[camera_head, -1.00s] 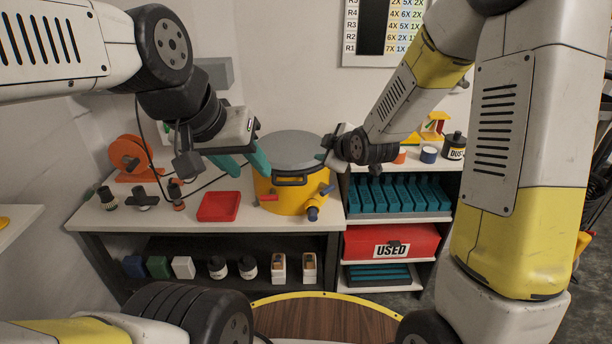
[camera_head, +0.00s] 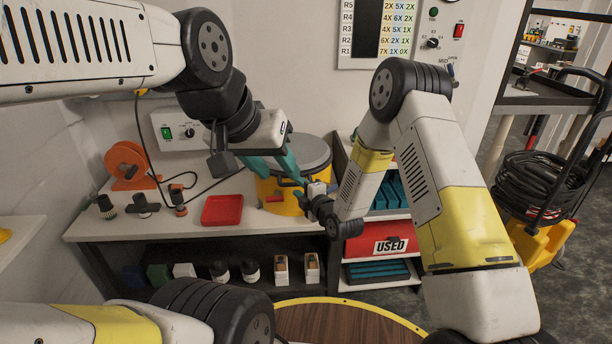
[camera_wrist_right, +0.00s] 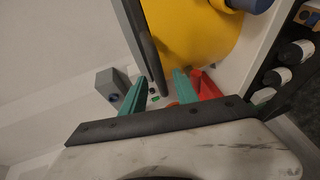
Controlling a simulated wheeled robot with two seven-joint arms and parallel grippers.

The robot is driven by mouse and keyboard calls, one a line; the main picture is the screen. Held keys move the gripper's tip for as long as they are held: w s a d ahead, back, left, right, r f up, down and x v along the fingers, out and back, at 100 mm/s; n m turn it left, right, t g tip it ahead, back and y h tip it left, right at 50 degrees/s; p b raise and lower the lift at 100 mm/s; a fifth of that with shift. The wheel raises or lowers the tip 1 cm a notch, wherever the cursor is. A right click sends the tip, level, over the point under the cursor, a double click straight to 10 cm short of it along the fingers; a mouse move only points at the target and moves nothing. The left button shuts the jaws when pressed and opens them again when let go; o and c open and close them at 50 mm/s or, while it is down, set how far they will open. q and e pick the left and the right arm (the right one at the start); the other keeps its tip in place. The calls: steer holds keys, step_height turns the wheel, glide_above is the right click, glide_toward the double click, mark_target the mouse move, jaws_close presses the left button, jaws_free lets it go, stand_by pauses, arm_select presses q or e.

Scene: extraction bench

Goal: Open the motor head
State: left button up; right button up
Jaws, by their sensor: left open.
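The yellow vessel (camera_head: 270,189) stands on the bench with its round grey lid (camera_head: 303,150) on top; I take the lid to be the motor head. A red part (camera_head: 275,199) shows on the vessel's front. My left gripper (camera_head: 279,168) is open, its teal fingers in front of the lid's left side. My right gripper (camera_head: 309,193) is low at the vessel's front right and hides part of it. In the right wrist view its two teal fingers (camera_wrist_right: 158,84) are apart with nothing seen held. That view also shows the yellow side (camera_wrist_right: 190,45) and a dark rim or bar (camera_wrist_right: 147,50).
A red tray (camera_head: 222,210), an orange reel (camera_head: 128,162) and small tools stand left of the vessel. A control box (camera_head: 177,131) is on the wall behind. Shelves with teal racks and a red USED bin (camera_head: 382,240) are at the right.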

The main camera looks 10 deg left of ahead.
steer(key=shift+x, duration=1.45)
jaws_close()
stand_by(0.3)
